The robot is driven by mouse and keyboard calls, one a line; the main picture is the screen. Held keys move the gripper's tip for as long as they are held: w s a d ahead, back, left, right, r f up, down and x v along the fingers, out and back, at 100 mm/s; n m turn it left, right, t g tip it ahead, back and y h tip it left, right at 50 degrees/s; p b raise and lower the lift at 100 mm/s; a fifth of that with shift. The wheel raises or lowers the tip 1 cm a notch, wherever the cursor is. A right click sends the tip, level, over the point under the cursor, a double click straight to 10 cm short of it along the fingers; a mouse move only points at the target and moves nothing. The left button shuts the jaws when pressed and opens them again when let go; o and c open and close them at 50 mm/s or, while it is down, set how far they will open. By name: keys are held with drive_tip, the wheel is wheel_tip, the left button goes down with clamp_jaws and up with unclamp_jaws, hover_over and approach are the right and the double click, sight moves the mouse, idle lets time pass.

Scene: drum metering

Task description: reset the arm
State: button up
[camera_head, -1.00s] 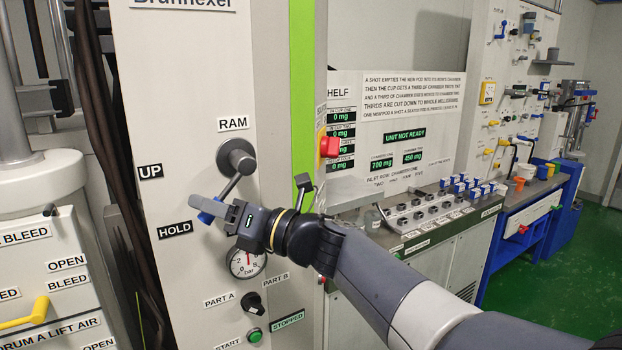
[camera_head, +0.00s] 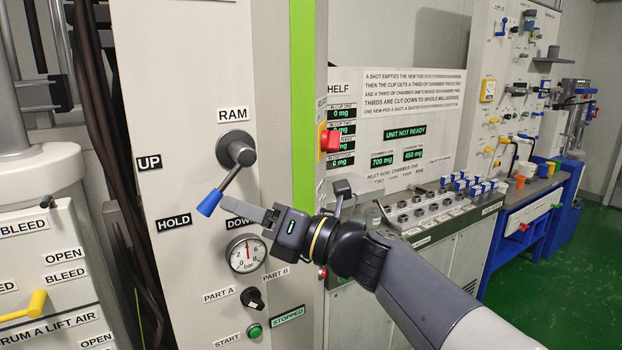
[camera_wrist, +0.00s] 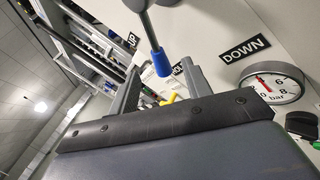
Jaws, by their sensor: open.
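My gripper (camera_head: 262,219) is open and empty, in front of the grey panel, just right of the blue-tipped RAM lever. The RAM lever (camera_head: 228,185) has a grey hub and a blue handle end, and it slants down to the left toward the HOLD label (camera_head: 173,222). In the head view a gap shows between the blue end and the fingers. In the wrist view the lever's blue end (camera_wrist: 161,63) shows beyond and between my two fingers (camera_wrist: 160,85). The arm reaches in from the lower right.
A pressure gauge (camera_head: 246,253) sits just below my gripper, with a black PART A/PART B knob (camera_head: 252,298) and a green START button (camera_head: 254,331) under it. A red switch (camera_head: 330,141) is to the right. A bench with several blue-and-white pods (camera_head: 468,184) stands farther right.

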sight(219, 200)
drive_tip(key=r+v, duration=0.1)
drive_tip(key=v, duration=0.3)
drive_tip(key=x, duration=0.3)
drive_tip(key=p+x, duration=0.1)
drive_tip(key=x, duration=0.2)
drive_tip(key=f+x, duration=0.1)
drive_tip(key=x, duration=0.3)
drive_tip(key=shift+w+a+p, duration=0.2)
drive_tip(key=shift+p, duration=0.15)
drive_tip(key=shift+d+f+n+h, duration=0.25)
drive_tip(key=shift+d+n+h, duration=0.15)
drive_tip(key=shift+n, duration=0.2)
drive_tip(key=shift+w+f+g, duration=0.1)
drive_tip(key=shift+f+g, duration=0.05)
drive_tip(key=shift+g, duration=0.15)
